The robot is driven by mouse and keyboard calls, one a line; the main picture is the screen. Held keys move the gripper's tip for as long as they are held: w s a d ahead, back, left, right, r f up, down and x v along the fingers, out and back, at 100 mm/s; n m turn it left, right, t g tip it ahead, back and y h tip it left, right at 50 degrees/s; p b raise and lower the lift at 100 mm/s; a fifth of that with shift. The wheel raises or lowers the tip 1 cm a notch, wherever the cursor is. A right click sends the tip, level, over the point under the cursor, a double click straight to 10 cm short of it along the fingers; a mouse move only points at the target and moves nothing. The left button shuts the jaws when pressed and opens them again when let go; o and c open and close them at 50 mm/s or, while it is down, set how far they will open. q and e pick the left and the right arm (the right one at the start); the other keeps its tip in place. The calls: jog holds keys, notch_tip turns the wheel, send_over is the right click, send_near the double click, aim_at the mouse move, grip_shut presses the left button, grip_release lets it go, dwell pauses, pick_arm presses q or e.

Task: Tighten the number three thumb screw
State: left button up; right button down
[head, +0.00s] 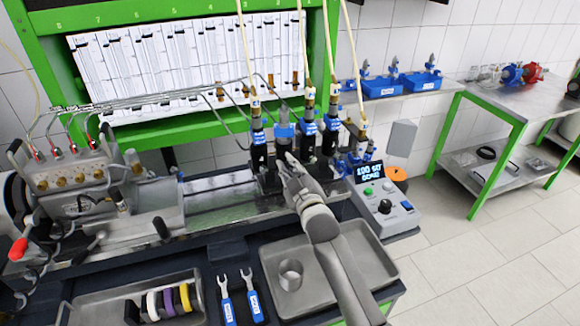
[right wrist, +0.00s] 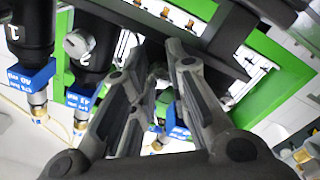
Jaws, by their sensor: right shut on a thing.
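My right gripper (head: 290,160) reaches over the tray to the row of black pump holders at the back of the bench. In the right wrist view its two fingers (right wrist: 158,68) close in on something at the third position, and the number three thumb screw itself is hidden between them. A silver thumb screw (right wrist: 77,43) shows on the black holder marked 2 (right wrist: 90,60), left of the fingers. The holder marked 1 (right wrist: 28,35) is further left. My left gripper is not in view.
A metal tray (head: 385,255) with a cup (head: 290,274) lies under my right arm. A control box (head: 388,212) with a lit display stands right of the holders. Thin tubes rise from the injectors. Two blue-handled wrenches (head: 254,305) lie left of the tray.

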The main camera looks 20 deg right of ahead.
jog(key=shift+f+m, duration=0.15)
jog(key=shift+m, duration=0.35)
jog(key=c, duration=1.3)
grip_release()
jog(key=shift+c, duration=0.2)
jog(key=s, duration=1.2)
jog(key=shift+d, duration=0.15)
